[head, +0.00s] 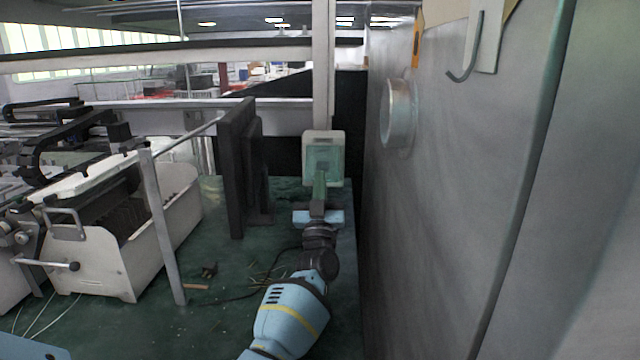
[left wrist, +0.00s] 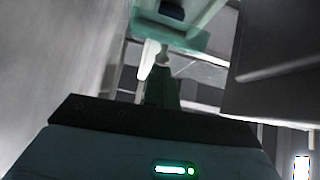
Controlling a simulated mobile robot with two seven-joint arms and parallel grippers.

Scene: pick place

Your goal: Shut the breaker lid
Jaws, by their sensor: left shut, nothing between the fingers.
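The breaker box (head: 323,150) is a small pale case with a translucent green front, fixed on an upright post. In the left wrist view its green translucent part (left wrist: 190,38) shows at the top, with a dark piece behind it. I cannot tell how far the lid stands open. My left gripper (head: 319,184) is right below the box in the head view, its fingers closed and empty, overlapping the lower edge of the box. The closed fingers (left wrist: 162,85) also show in the left wrist view, close below the green part; contact is unclear. My right gripper is out of view.
A large grey panel (head: 450,200) with a round metal fitting (head: 397,113) stands close on the right. A dark monitor (head: 240,165) stands left of the post. White machinery (head: 110,260) fills the left. The green tabletop (head: 225,300) holds loose cables.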

